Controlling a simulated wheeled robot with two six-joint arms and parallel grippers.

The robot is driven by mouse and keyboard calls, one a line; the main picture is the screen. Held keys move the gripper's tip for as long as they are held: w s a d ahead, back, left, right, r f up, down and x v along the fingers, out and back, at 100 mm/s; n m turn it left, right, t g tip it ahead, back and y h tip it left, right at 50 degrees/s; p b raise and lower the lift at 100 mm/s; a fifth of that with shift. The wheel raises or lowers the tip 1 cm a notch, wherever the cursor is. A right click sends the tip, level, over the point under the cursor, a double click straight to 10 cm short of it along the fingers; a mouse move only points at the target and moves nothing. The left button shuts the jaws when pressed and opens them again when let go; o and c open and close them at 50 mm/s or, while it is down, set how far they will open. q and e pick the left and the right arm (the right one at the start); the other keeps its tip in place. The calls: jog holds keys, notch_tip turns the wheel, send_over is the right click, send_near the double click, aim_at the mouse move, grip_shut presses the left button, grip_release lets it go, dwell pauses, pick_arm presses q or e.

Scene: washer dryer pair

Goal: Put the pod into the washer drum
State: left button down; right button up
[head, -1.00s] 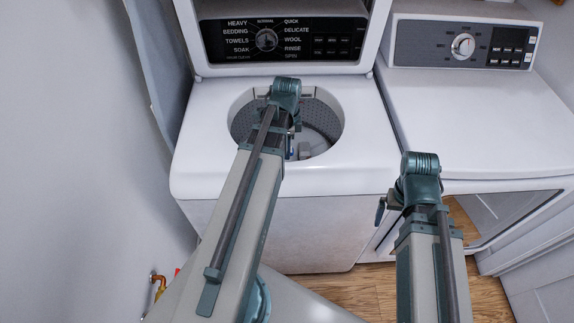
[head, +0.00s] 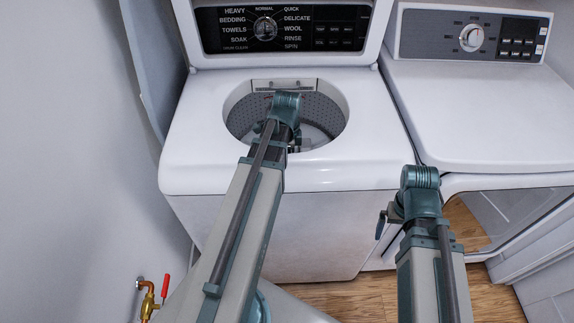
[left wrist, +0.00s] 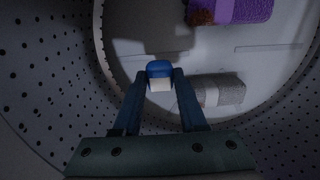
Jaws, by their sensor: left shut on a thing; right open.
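The pod (left wrist: 159,70), blue with a white part, is between the fingertips of my left gripper (left wrist: 159,84) in the left wrist view. That gripper is shut on it. The perforated washer drum (left wrist: 45,75) surrounds them, and the pod is over the drum's floor. In the head view, my left arm reaches over the top opening of the washer (head: 210,130) into the drum (head: 322,108); the arm hides the pod there. My right gripper (head: 382,222) is open, out in front of the machines, with its fingers partly hidden.
A purple rolled cloth (left wrist: 252,10) and a grey one (left wrist: 218,92) lie on the drum floor. The dryer (head: 490,110) stands to the right. A grey wall is on the left, with a red-handled valve (head: 165,285) low down.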

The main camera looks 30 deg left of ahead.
pick_arm(q)
jog(key=shift+f+b, duration=0.5)
jog(key=shift+f, duration=0.2)
jog(key=shift+c, duration=2.3)
grip_release()
jog(key=shift+r, duration=0.1)
jog(key=shift+r, duration=0.1)
notch_tip(320, 180, up, 13)
jog(key=p, duration=1.3)
jog(key=shift+f, duration=0.2)
